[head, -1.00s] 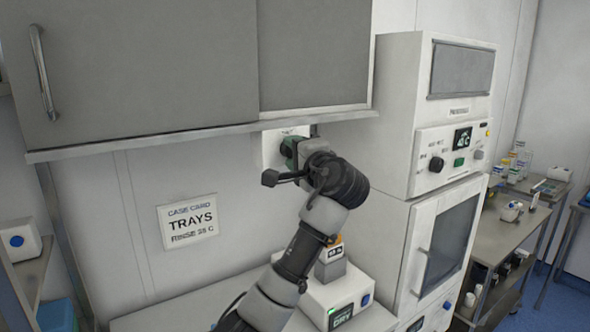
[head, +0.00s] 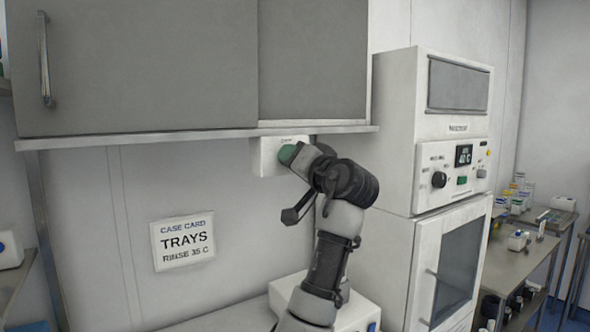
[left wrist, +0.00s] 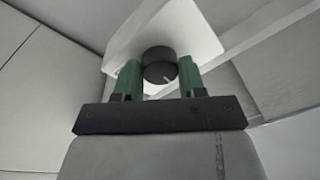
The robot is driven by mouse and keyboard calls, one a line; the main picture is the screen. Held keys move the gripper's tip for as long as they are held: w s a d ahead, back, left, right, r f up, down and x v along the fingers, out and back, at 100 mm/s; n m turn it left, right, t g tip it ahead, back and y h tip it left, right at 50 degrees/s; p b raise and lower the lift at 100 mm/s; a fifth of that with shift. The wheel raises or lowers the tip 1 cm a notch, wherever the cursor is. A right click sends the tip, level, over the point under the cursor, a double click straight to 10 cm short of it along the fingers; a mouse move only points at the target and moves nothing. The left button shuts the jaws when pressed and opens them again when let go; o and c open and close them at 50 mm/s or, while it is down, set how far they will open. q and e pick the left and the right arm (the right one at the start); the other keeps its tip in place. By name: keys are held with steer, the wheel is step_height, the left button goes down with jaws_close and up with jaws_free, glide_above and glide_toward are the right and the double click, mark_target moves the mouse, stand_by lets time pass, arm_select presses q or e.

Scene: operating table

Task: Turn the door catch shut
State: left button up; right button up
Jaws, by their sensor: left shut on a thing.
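A round black knob (left wrist: 159,65) with a short white mark on its face sits on a white box (head: 262,158) under the wall cabinet. The box also shows as a pale plate in the left wrist view (left wrist: 205,40). My left gripper (head: 287,153) is at this box, with its green fingers (left wrist: 159,78) on either side of the knob and shut on it. In the head view the gripper hides the knob. I cannot tell from a readable label whether this knob is the door catch. My right gripper is in neither view.
A grey wall cabinet (head: 130,70) hangs directly above the gripper. A tall white machine (head: 395,150) with a control panel and windowed door stands close on the right. A "TRAYS" card (head: 182,241) is on the wall at lower left. Another bench (head: 520,255) stands farther right.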

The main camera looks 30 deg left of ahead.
arm_select(q)
steer(key=shift+f+n, duration=0.2)
steer(key=shift+n, duration=0.3)
steer(key=o, duration=0.9)
steer(key=shift+r, duration=0.15)
steer(key=shift+d, duration=0.1)
steer(key=b+v, duration=0.4)
steer(key=v, duration=0.6)
steer(key=shift+d, duration=0.4)
